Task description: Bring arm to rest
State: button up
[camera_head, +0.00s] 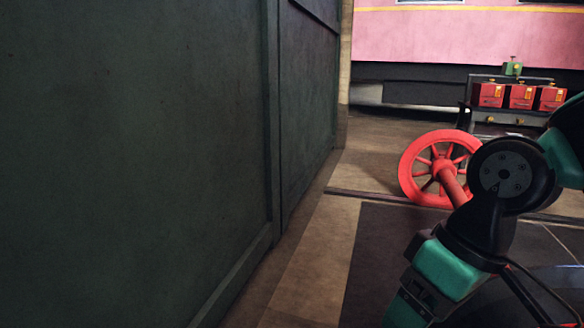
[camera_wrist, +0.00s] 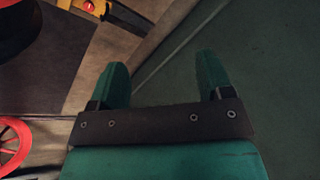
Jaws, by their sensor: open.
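My gripper (camera_wrist: 160,82) shows in the wrist view with its two green fingers apart and nothing between them. A dark green panelled wall (camera_wrist: 264,60) fills the right of that view, behind the right finger. I cannot tell how far the fingers are from it. In the head view my arm shows at the lower right, with a black joint and green links, bent. The gripper's fingers are not clearly visible in the head view.
The dark green wall (camera_head: 130,150) fills the left of the head view. A red spoked wheel (camera_head: 411,174) on an axle stands on the floor behind my arm. A bench (camera_head: 490,117) with red boxes (camera_head: 521,96) stands farther back. Stone floor (camera_head: 309,265) lies clear between wall and arm.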

jog(key=s+r, duration=0.2)
jog(key=s, duration=0.3)
notch_tip(320, 180, up, 38)
jog(key=p, duration=3.8)
jog(key=shift+s+d+f, duration=0.15)
jog(key=shift+s, duration=0.1)
jog(key=shift+c, duration=0.5)
